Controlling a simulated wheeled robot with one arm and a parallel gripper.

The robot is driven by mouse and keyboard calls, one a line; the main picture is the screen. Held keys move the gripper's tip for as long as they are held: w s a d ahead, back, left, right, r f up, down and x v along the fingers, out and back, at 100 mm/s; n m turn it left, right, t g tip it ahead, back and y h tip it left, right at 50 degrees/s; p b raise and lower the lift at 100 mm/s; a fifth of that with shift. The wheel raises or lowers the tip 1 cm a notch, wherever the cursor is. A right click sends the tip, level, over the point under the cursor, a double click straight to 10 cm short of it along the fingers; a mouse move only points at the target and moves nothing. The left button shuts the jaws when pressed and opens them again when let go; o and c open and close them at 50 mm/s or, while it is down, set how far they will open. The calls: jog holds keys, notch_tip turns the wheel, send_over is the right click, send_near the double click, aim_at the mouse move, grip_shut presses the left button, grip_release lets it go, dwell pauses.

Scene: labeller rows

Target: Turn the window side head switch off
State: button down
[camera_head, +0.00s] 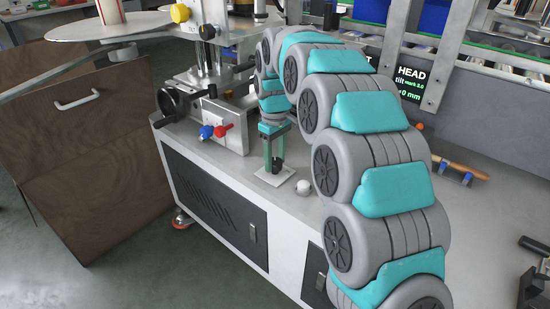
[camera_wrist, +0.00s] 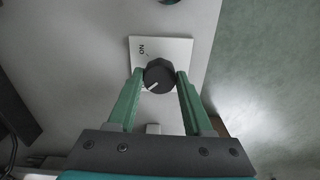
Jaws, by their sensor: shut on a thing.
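The head switch is a black rotary knob (camera_wrist: 159,75) on a white plate (camera_wrist: 176,49) in the wrist view. The plate shows the letters "ON" near its upper left, and the knob's white pointer line slants toward the lower left, away from them. My gripper (camera_wrist: 159,78) has a green finger on each side of the knob and is shut on it. In the head view my gripper (camera_head: 275,165) points down over the white plate (camera_head: 271,177) on the machine's top, near its front edge. The knob is mostly hidden there by the fingers.
A small white rounded object (camera_head: 303,187) stands right of the plate. Red and blue knobs (camera_head: 216,131) and a black handwheel (camera_head: 178,103) are on the machine to the left. A dark screen (camera_head: 408,86) reads "HEAD". A wooden-handled tool (camera_head: 460,168) lies at the right.

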aim_at(275, 161)
jog(key=shift+n, duration=0.4)
jog(key=shift+c, duration=1.5)
grip_release()
notch_tip(275, 161, up, 8)
jog(key=shift+f+b, duration=0.15)
jog(key=shift+b, duration=0.15)
